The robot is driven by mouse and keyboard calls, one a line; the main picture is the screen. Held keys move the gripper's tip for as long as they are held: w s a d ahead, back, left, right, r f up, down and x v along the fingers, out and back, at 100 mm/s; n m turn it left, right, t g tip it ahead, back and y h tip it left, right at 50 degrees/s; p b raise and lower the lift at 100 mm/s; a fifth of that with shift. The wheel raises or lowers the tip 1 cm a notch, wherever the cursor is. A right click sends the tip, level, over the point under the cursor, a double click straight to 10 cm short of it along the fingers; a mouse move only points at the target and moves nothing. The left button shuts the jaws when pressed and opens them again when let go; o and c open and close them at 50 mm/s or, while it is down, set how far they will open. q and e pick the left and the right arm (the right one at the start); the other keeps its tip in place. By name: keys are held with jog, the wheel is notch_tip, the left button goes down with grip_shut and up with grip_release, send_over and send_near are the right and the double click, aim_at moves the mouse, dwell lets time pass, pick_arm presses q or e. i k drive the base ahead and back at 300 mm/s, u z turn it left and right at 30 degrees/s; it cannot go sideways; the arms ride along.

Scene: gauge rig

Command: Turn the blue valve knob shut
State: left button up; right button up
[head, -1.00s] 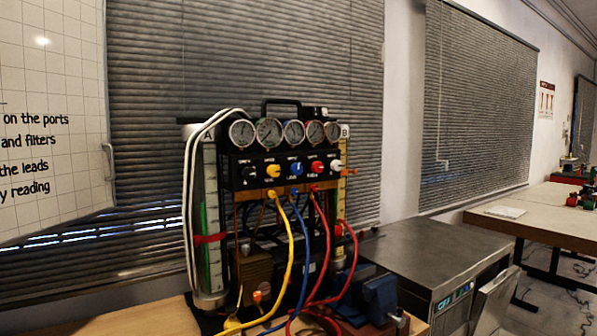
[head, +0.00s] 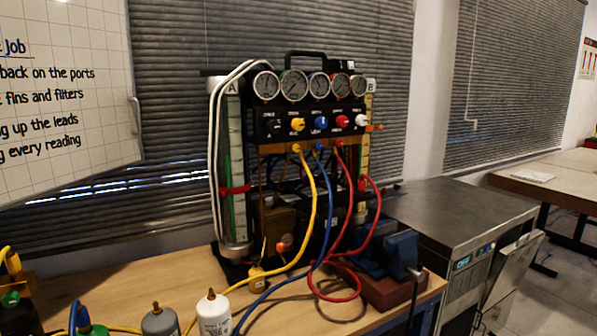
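The blue valve knob (head: 320,123) sits on the black front panel of the gauge rig (head: 310,140), between a yellow knob (head: 297,125) on its left and a red knob (head: 341,122) on its right. A blue hose (head: 328,215) hangs from the port below it. How far the blue knob is turned is too small to tell. Neither of my grippers shows in the head view.
The rig stands on a wooden bench (head: 175,275). Yellow and red hoses drape in front of it. A blue vise (head: 398,250) is at the right, bottles (head: 213,314) at the front left. A metal cabinet (head: 465,222) stands to the right.

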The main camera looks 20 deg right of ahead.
aim_at(320, 122)
jog(key=z, duration=0.55)
jog(key=k, duration=1.3)
jog(key=z, duration=1)
jog(key=i, duration=1.1)
jog(key=u, duration=0.6)
jog(key=i, duration=0.85)
jog(key=u, duration=1.1)
jog(key=i, duration=0.2)
jog(key=u, duration=0.25)
